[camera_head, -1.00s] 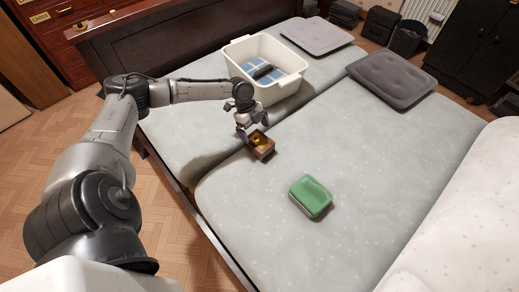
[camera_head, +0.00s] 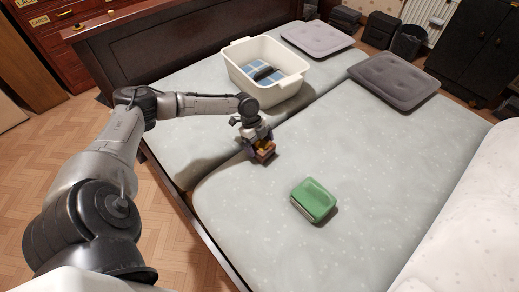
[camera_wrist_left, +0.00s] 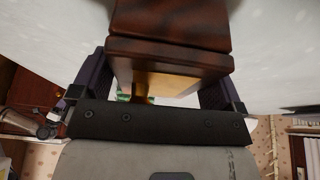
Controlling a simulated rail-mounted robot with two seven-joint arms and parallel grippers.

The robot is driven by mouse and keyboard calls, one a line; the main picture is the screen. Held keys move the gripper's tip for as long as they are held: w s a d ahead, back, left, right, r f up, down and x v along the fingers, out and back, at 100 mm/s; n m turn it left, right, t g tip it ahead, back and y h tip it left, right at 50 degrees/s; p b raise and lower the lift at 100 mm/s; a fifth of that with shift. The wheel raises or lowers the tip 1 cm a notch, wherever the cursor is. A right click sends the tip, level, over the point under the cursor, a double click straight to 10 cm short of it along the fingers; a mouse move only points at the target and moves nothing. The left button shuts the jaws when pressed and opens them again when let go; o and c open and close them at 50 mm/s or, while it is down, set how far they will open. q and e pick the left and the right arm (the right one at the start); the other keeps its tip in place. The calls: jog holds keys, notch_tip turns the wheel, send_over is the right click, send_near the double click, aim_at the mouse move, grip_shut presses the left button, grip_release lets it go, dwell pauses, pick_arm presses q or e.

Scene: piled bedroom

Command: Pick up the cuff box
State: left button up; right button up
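The cuff box is a small brown wooden box (camera_head: 266,154) on the near mattress, with gold-coloured contents. My left gripper (camera_head: 259,144) is down at the box and hides part of it. In the left wrist view the wooden box (camera_wrist_left: 170,48) fills the space between the two fingers of my left gripper (camera_wrist_left: 160,88). The fingers lie along its two sides with no clear gap. Whether they grip it is unclear. My right gripper is not in view.
A green case (camera_head: 314,200) lies on the mattress (camera_head: 370,160), right of the box. A cream tub (camera_head: 290,92) with blue and dark items stands behind. Grey cushions (camera_head: 393,79) (camera_head: 317,38) lie farther back. Clear mattress surrounds the box.

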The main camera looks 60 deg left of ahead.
pick_arm(q)
jog(key=c, duration=0.8)
jog(key=shift+r, duration=0.15)
